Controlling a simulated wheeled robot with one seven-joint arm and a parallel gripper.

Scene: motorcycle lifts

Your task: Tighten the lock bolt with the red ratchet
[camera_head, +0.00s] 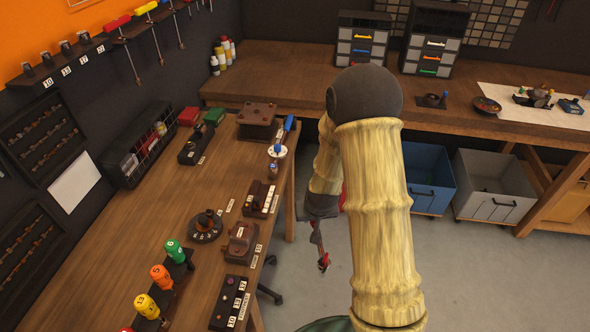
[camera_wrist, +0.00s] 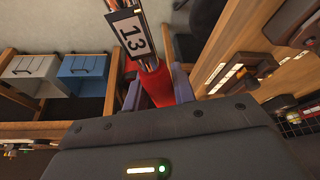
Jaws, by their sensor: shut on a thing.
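My gripper (camera_wrist: 158,90) is shut on the red ratchet (camera_wrist: 163,70), its two fingers on either side of the red handle. A white tag reading 13 lies by the metal shaft beyond the fingers. In the head view my gripper (camera_head: 320,206) hangs beside the bench's right edge, partly hidden by my arm. The ratchet's far end (camera_head: 323,262) points down over the open floor there, apart from the bench. I cannot tell which bolt is the lock bolt; several brown fixtures with bolts, such as a stepped block (camera_head: 241,240), stand along the bench's right side.
The wooden bench (camera_head: 140,227) holds a blue-handled tool (camera_head: 283,133), a round dial-like base (camera_head: 206,228), a labelled socket block (camera_head: 231,302) and coloured numbered handles (camera_head: 160,276). A blue bin (camera_head: 428,180) and grey bin (camera_head: 490,188) stand under the back bench. Grey floor (camera_head: 465,255) is clear at right.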

